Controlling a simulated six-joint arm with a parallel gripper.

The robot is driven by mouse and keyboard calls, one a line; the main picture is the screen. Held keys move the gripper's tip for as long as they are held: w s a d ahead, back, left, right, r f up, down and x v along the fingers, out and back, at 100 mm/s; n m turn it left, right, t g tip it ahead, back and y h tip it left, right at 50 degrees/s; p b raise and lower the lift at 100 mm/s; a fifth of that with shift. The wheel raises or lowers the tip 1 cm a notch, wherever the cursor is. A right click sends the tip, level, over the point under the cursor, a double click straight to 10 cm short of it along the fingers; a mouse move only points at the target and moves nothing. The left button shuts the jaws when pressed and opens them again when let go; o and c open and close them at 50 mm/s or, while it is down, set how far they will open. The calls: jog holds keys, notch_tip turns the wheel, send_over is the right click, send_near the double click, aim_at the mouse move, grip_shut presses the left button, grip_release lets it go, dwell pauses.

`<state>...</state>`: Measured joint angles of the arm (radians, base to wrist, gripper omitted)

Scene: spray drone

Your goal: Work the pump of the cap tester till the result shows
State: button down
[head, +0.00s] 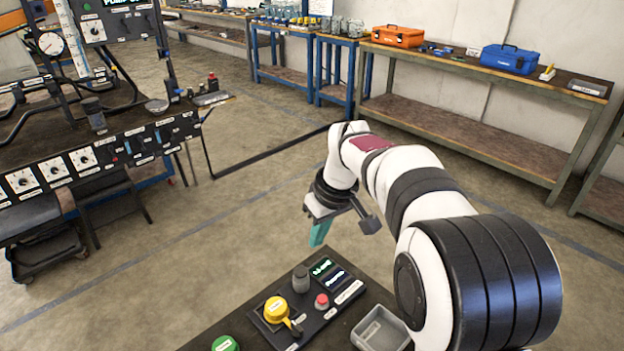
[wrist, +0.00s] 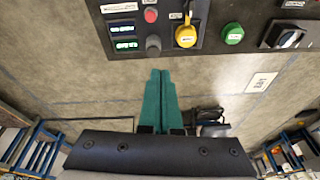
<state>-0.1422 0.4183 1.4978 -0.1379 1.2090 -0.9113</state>
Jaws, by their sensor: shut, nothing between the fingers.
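The cap tester (head: 318,320) is a dark panel on the bench in front. It carries a yellow cap (head: 274,309) with a short handle, a dark grey round knob (head: 301,278) that looks like the pump, a red button (head: 321,301) and two small lit displays (head: 328,272) with green and pale text too small to read surely. In the wrist view the grey knob (wrist: 153,46) and the yellow cap (wrist: 186,37) lie beyond my fingertips. My gripper (head: 318,238), with teal fingers, is shut and empty, above and behind the panel, apart from it. It also shows in the wrist view (wrist: 160,75).
A green knob (head: 225,343) sits left of the tester, and a grey open tray (head: 380,330) stands right of it. A larger test rig (head: 90,150) with dials stands at left. Benches with an orange case (head: 398,37) and a blue case (head: 509,60) line the wall.

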aim_at(302, 272)
jog(key=shift+n, duration=0.9)
jog(key=w, duration=0.1)
jog(key=w+a+f, duration=0.1)
jog(key=w, duration=0.1)
jog(key=shift+w+a+f, duration=0.3)
jog(key=shift+w, duration=0.1)
jog(key=shift+f, duration=0.1)
jog(key=x, duration=1.3)
jog(key=shift+s+d+f, duration=0.1)
jog(key=shift+s+d, duration=0.05)
jog(key=shift+d, duration=0.15)
jog(key=shift+f, duration=0.35)
jog(key=shift+f, duration=1)
jog(key=v, duration=1.4)
jog(key=shift+w+a+r, duration=0.15)
jog(key=shift+w+a, duration=0.1)
jog(key=shift+a, duration=0.1)
